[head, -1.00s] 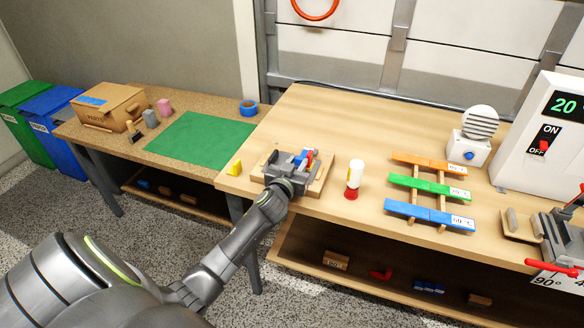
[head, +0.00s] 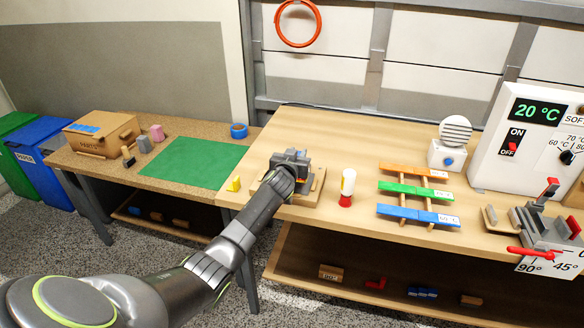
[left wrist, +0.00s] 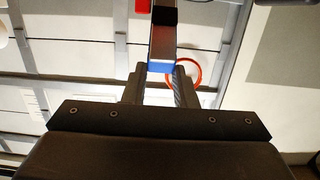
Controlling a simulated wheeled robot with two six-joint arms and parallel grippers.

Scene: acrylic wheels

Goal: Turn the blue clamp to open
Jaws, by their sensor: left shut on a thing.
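My left gripper (head: 295,160) is over a wooden board (head: 313,196) with a grey fixture near the front left of the main bench. It hides most of the fixture and the blue clamp in the head view. In the left wrist view, the blue clamp's bar, with a blue end (left wrist: 160,68), reaches down between the two fingers of the gripper (left wrist: 159,85). The gripper is shut on it. How far the clamp is turned cannot be told. My right gripper is not in view.
A white bottle with a red base (head: 346,188) stands close right of the board. A yellow block (head: 233,184) is left of it. A green mat (head: 185,162) is left.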

